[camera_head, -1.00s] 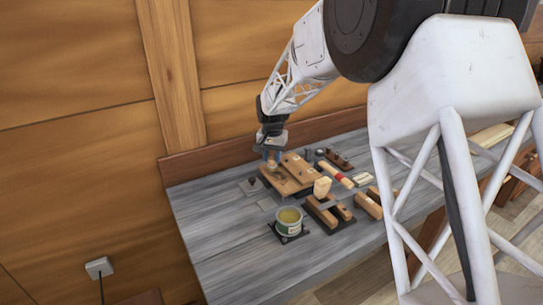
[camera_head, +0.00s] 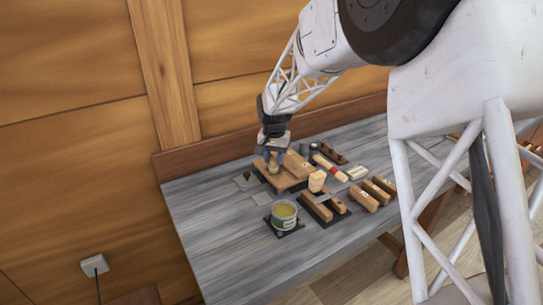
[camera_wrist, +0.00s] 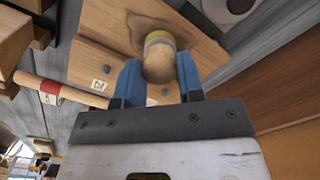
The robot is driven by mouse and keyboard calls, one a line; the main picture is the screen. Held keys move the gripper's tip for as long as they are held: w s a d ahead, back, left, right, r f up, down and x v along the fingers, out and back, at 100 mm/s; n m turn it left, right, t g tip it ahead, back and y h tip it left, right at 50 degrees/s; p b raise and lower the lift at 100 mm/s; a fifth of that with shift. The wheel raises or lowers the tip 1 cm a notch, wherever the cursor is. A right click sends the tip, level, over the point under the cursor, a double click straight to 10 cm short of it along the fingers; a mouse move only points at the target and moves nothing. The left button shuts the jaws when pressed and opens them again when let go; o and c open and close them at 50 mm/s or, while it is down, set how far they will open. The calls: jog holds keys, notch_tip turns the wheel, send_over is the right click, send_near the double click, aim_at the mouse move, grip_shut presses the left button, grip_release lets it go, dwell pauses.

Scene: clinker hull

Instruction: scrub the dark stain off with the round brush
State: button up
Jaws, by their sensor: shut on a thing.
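My gripper (camera_wrist: 157,78) is shut on the round brush (camera_wrist: 159,62), its two blue fingers on either side of the wooden handle. In the head view my gripper (camera_head: 273,152) stands over the wooden board (camera_head: 292,180), with the brush (camera_head: 274,168) upright below it. The brush's pale bristle end meets or nearly meets the board; exact contact is hard to tell. The dark stain (camera_wrist: 207,50) shows in the wrist view as a dark-edged patch around the bristle end. The brush hides part of it.
A mallet (camera_head: 317,181) with a red-banded handle, and several wooden blocks (camera_head: 363,199), lie to the right. The bench's left front (camera_head: 225,245) is clear.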

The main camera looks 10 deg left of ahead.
jog(key=shift+s+d, duration=1.65)
jog(key=shift+s, duration=0.05)
jog(key=shift+w+a, duration=0.3)
jog(key=shift+w, duration=0.05)
jog(key=shift+w+a+f, duration=0.1)
jog(key=shift+w+a, duration=0.05)
jog(key=shift+w+a+r, duration=0.2)
jog(key=shift+w+a, duration=0.1)
jog(key=shift+w+a+f, duration=0.1)
jog(key=shift+a+f, duration=0.05)
jog(key=shift+f, duration=0.05)
jog(key=shift+w+a+r, duration=0.2)
jog(key=shift+w+a, duration=0.4)
jog(key=shift+w+a+f, duration=0.15)
jog(key=shift+w+a, duration=1.15)
jog(key=shift+w, duration=0.05)
jog(key=shift+w+a, duration=0.1)
jog(key=shift+a, duration=0.05)
jog(key=shift+w+a, duration=0.25)
jog(key=shift+w, duration=0.05)
jog(key=shift+w+a, duration=0.45)
jog(key=shift+a, duration=0.05)
notch_tip(320, 180, up, 8)
jog(key=shift+r, duration=0.25)
